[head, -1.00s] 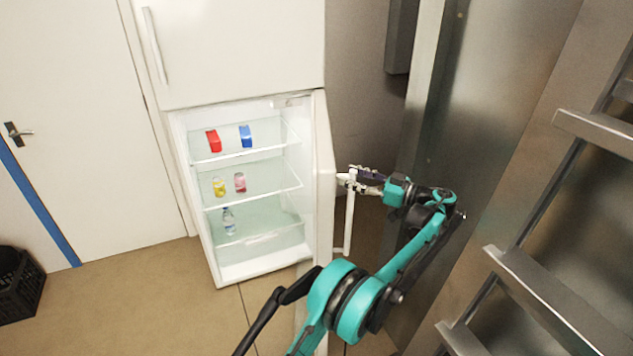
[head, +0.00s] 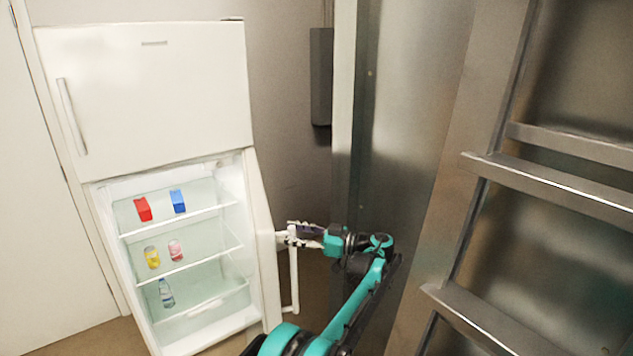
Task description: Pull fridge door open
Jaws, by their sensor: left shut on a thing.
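The white fridge (head: 150,95) stands at the left in the head view. Its lower door (head: 263,240) is swung wide open to the right, seen nearly edge-on, with its white bar handle (head: 294,280) on the far right side. My left gripper (head: 292,236) is shut on the upper part of that handle. The open compartment shows glass shelves with a red can (head: 143,209), a blue can (head: 178,201), a yellow item (head: 152,257), a pink item (head: 176,250) and a clear bottle (head: 166,293). The upper door is shut. My right gripper is not in view.
A tall metal panel (head: 400,130) stands close to the right of my arm. Metal shelving (head: 540,175) fills the right side. A grey box (head: 321,75) hangs on the wall behind. A white door (head: 40,220) is at the left.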

